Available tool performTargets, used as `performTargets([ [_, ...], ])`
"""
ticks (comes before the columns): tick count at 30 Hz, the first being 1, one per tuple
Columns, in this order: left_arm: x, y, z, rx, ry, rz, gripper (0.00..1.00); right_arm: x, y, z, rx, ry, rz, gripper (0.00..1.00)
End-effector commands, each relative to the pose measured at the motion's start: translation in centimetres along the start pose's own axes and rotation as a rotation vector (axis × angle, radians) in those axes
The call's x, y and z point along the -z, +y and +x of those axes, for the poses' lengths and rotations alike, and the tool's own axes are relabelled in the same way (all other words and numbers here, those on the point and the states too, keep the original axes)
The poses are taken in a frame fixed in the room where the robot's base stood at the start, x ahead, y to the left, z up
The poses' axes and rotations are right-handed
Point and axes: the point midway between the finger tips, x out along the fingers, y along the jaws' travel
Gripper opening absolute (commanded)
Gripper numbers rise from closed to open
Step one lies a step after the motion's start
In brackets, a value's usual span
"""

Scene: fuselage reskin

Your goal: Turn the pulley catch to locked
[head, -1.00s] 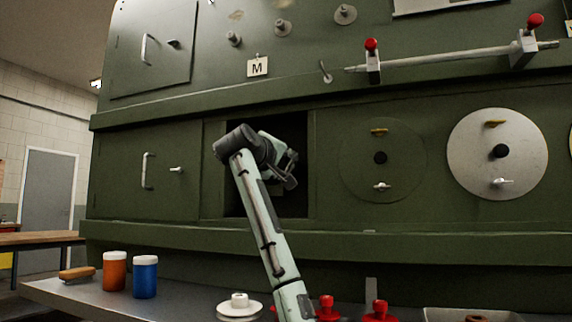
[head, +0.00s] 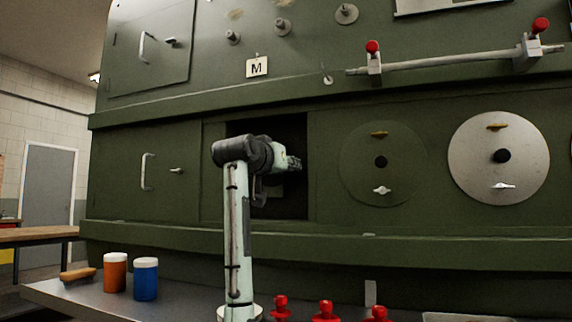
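I cannot single out a pulley catch for certain. No held thing shows. To the right, a green disc (head: 360,180) and a pale metal disc (head: 475,170) each carry a yellow tab and a small white wing-shaped catch (head: 382,190). My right gripper is not in view.
A rod (head: 450,58) with red-knobbed clamps runs above the discs. A ledge (head: 400,240) crosses below the bay. On the bench stand an orange jar (head: 115,272), a blue jar (head: 146,280) and several red knobbed pieces (head: 325,311). A brush (head: 78,274) lies at left.

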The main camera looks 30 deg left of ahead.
Motion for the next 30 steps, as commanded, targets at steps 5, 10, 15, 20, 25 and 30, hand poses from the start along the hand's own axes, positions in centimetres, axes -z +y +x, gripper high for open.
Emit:
performTargets([
  [5,-0.1,0.0,0.0,0.001,-0.004,0.087,0.02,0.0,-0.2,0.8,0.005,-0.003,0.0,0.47],
  [10,-0.1,0.0,0.0,0.0,-0.003,0.133,0.02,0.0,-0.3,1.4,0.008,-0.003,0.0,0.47],
  [15,-0.1,0.0,0.1,-0.001,-0.003,0.151,0.02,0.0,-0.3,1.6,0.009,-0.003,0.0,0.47],
  [20,-0.2,0.0,0.1,-0.001,-0.003,0.154,0.02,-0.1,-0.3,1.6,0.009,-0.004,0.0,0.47],
  [25,-0.1,0.0,0.0,-0.001,-0.003,0.154,0.02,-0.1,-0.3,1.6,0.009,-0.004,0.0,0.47],
  [30,-0.1,0.0,0.0,-0.001,-0.002,0.153,0.47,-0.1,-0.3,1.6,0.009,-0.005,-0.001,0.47],
])
